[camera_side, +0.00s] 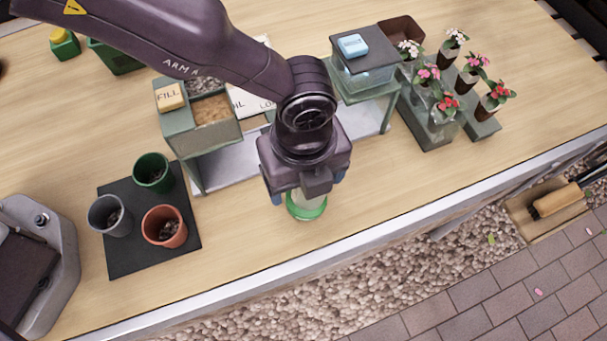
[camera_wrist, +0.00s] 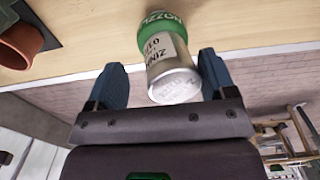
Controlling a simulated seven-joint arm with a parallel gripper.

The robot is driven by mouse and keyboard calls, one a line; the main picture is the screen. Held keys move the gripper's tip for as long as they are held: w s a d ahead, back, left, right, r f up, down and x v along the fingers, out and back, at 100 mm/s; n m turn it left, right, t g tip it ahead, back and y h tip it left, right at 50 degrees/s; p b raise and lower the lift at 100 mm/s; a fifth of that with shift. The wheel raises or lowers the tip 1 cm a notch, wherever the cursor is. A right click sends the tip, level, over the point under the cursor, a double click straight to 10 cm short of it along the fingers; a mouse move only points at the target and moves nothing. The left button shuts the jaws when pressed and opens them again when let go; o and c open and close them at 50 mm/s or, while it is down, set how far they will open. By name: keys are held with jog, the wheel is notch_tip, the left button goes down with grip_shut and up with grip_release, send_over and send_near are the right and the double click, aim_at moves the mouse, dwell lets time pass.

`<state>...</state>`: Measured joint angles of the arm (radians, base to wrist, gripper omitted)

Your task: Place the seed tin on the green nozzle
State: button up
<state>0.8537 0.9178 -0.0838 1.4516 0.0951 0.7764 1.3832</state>
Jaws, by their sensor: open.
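The seed tin (camera_wrist: 172,65) is a silver can with dark lettering, seen in the wrist view. It sits on the green nozzle (camera_wrist: 160,27), which carries pale lettering. In the side view the green nozzle (camera_side: 306,210) shows as a green ring on the table below my gripper (camera_side: 304,190); the tin is mostly hidden there. My gripper is open, with its blue fingers on both sides of the tin. A gap shows on the left; the right finger is close, and contact is unclear.
A dark mat (camera_side: 122,262) at left holds green, grey and terracotta pots. A stand with a blue block (camera_side: 352,45) and several potted flowers are at the right. The table's front edge (camera_side: 400,215) is close to the nozzle.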

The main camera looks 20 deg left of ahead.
notch_tip(320, 180, up, 11)
jog(key=shift+f, duration=0.1)
jog(key=w+a+r+n+t, duration=0.1)
jog(key=a+r+n, duration=0.55)
jog(key=a, duration=0.45)
jog(key=w+a+r+n+t, duration=0.1)
jog(key=a+r+n+t, duration=0.1)
jog(key=a+r+n, duration=0.7)
jog(key=s+a+n+t, duration=0.1)
jog(key=s+a+n, duration=0.4)
jog(key=a, duration=0.4)
jog(key=s+a+n+t, duration=0.1)
jog(key=s+a+n, duration=0.5)
jog(key=a, duration=0.3)
jog(key=shift+s+t, duration=0.3)
jog(key=shift+s, duration=0.25)
jog(key=shift+o, duration=0.4)
jog(key=shift+a+r+n, duration=0.1)
jog(key=shift+r+n, duration=0.05)
jog(key=shift+n, duration=0.1)
